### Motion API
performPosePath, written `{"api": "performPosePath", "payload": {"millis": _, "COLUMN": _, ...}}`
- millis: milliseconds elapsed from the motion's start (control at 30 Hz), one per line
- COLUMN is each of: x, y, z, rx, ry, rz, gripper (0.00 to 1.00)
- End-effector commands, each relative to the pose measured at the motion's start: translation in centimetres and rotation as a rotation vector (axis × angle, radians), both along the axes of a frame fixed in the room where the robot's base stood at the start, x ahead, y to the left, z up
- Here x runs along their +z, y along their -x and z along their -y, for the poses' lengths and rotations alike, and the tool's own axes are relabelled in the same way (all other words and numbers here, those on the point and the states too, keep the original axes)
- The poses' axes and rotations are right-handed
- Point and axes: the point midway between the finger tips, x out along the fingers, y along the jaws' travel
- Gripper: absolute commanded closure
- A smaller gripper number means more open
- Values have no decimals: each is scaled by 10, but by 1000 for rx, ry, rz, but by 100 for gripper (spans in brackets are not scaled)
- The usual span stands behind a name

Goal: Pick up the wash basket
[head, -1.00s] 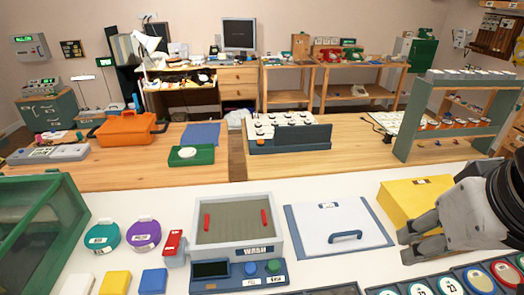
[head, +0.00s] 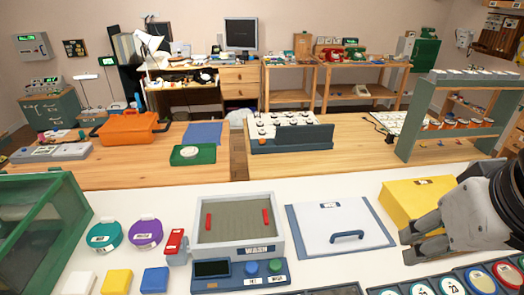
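The wash basket (head: 237,222) is a mesh-bottomed tray with two red handles, one at its left and one at its right. It sits in the grey wash unit (head: 278,238), which has a WASH label and a front panel with a dark screen, a blue button and a green button. My gripper (head: 409,247) is at the right of the head view, beside the yellow box and well to the right of the basket. Its fingers point left and look apart, with nothing seen between them.
A white lid with a blue handle (head: 340,226) lies between the basket and my gripper. A yellow box (head: 405,200) stands behind my gripper. A green clear-sided case (head: 35,230) is at the far left. Round numbered pieces (head: 451,285) line the front right.

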Motion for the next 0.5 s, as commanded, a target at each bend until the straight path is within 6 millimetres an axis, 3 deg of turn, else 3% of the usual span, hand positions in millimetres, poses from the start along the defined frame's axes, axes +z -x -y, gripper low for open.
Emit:
{"api": "performPosePath", "payload": {"millis": 67, "x": 0, "y": 0, "z": 0, "rx": 0, "ry": 0, "rz": 0, "gripper": 69}}
{"api": "performPosePath", "payload": {"millis": 167, "x": 0, "y": -1, "z": 0, "rx": 1, "ry": -1, "rz": -1, "gripper": 84}}
{"api": "performPosePath", "payload": {"millis": 267, "x": 1, "y": -8, "z": -4, "rx": 11, "ry": -9, "rz": -5, "gripper": 84}}
{"api": "performPosePath", "payload": {"millis": 500, "x": 2, "y": -62, "z": -30, "rx": 58, "ry": -61, "rz": -26, "gripper": 84}}
